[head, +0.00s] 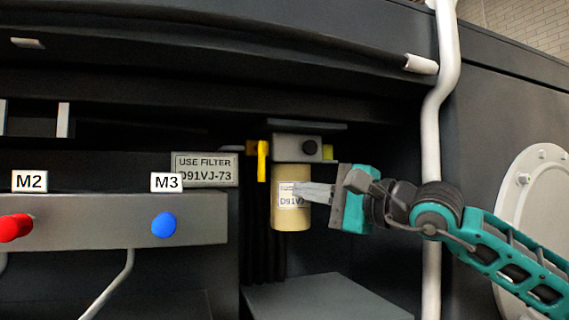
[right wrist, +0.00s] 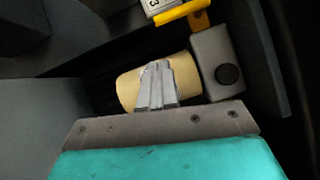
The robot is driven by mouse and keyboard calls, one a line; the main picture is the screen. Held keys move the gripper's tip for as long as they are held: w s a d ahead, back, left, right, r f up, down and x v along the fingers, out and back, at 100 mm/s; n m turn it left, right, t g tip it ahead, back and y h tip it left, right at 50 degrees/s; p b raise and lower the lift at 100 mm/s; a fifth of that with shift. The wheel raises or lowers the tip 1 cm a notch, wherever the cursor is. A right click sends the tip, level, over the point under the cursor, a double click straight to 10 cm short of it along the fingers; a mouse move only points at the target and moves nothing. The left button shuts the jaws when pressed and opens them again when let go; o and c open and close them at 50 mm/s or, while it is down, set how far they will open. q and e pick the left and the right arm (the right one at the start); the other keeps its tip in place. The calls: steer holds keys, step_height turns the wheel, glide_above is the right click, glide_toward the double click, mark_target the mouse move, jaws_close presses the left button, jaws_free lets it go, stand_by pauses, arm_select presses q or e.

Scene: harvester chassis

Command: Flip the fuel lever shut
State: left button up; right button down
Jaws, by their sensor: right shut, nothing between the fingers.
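The yellow fuel lever (head: 262,161) hangs down at the left of the grey filter head (head: 297,147). It also shows in the right wrist view (right wrist: 178,17), near the top, beside the filter head (right wrist: 216,62). A cream filter canister (head: 291,214) with a label hangs below the head. My right gripper (head: 300,191) comes in from the right and is shut and empty. Its fingertips are in front of the canister, below and to the right of the lever, and apart from the lever. Whether the fingers touch the canister cannot be told. My left gripper is not in view.
A "USE FILTER D91VJ-73" plate (head: 205,170) is left of the lever. A panel (head: 95,235) carries a red knob (head: 15,227) and a blue knob (head: 164,225). A white vertical pipe (head: 431,130) stands behind my right arm. A grey ledge (head: 325,297) lies below the canister.

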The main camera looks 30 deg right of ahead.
mark_target(259, 162)
arm_select(q)
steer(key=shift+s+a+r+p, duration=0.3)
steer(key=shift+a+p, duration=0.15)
steer(key=shift+p, duration=0.25)
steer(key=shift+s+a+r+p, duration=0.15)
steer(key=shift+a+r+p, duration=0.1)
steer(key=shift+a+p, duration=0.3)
arm_select(e)
steer(key=shift+w+a+r, duration=0.15)
steer(key=shift+w+a, duration=0.15)
steer(key=shift+a, duration=0.35)
steer(key=shift+w+a+r, duration=0.15)
steer(key=shift+w+a, duration=0.15)
steer(key=shift+a, duration=0.3)
steer(key=shift+w+a+r, duration=0.15)
steer(key=shift+w+a, duration=0.15)
steer(key=shift+a, duration=0.35)
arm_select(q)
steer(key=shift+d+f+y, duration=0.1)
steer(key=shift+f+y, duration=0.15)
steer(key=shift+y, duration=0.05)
arm_select(e)
steer(key=shift+f, duration=0.1)
